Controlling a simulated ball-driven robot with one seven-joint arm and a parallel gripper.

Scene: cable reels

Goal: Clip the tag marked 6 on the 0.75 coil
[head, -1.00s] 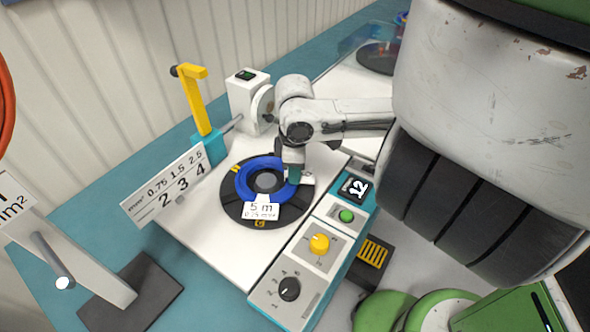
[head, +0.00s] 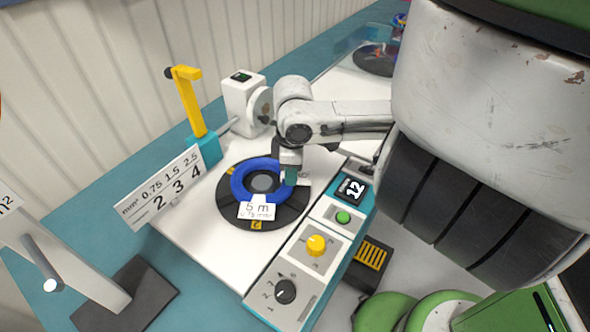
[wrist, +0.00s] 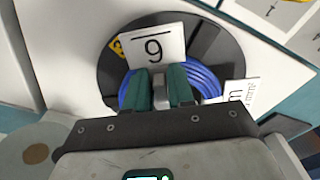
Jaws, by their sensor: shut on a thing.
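The blue coil (head: 240,184) lies flat on a dark round turntable (head: 290,213), with a white label (head: 257,211) reading 5 m and 0.75 mm² at its near side. My gripper (head: 290,177) is at the right side of the coil, pointing down. In the wrist view its teal fingers (wrist: 161,90) are shut on a white tag (wrist: 152,45). The tag's digit reads like a 9 with a bar above it, so it is an underlined 6 seen upside down. The fingers overlap the coil (wrist: 203,76); I cannot tell whether the tag's clip is around it.
A control panel (head: 318,245) with knobs, a green button and a display reading 12 is at the right. A yellow lever (head: 190,100), a white chart board (head: 160,187) and a white machine (head: 241,104) stand around the turntable. A post on a dark base (head: 130,290) is front left.

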